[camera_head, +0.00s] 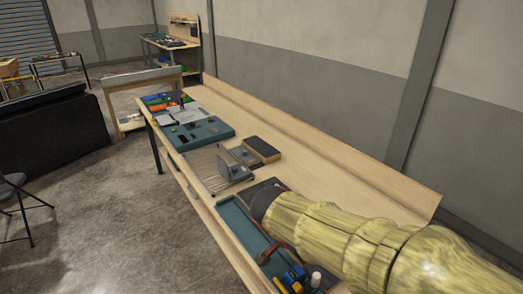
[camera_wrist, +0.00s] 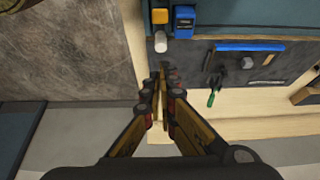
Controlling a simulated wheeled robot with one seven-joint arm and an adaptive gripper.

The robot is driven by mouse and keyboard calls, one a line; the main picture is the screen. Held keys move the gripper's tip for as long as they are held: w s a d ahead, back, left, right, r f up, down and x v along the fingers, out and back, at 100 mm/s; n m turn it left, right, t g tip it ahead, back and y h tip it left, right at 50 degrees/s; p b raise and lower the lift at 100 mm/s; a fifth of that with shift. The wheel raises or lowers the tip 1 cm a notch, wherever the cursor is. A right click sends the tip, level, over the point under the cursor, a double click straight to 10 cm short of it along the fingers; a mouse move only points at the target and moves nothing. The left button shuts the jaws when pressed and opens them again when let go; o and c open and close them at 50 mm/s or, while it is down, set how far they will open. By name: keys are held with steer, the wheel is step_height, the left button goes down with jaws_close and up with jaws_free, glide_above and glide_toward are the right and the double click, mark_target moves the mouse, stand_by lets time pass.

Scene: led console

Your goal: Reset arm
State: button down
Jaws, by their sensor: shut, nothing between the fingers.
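My arm (camera_head: 345,235) is yellow and streaked and reaches in from the lower right of the head view, over the near end of the wooden workbench (camera_head: 330,165). In the wrist view my gripper (camera_wrist: 165,72) points away from the camera with its fingers together and nothing between them. The fingertips show in front of the bench edge, just below a white cylinder (camera_wrist: 160,42). They look apart from it, but the height gap is hard to tell. In the head view my arm hides part of the near bench.
A yellow block (camera_wrist: 160,16) and a blue block (camera_wrist: 184,21) sit near the cylinder. A blue bar (camera_wrist: 248,47) and green-handled tool (camera_wrist: 214,88) lie on a dark surface. A teal panel (camera_head: 222,131) and a black-topped box (camera_head: 262,149) are farther along the bench.

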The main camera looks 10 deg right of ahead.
steer(key=s+a+n+y, duration=0.3)
steer(key=s+n, duration=0.4)
steer(key=n, duration=0.5)
steer(key=s+d+r+t+y, duration=0.1)
steer(key=s+d+r+t, duration=0.2)
steer(key=s+r, duration=0.3)
steer(key=shift+s+d+r+y, duration=0.2)
steer(key=shift+s+d+y, duration=0.1)
steer(key=shift+d, duration=0.2)
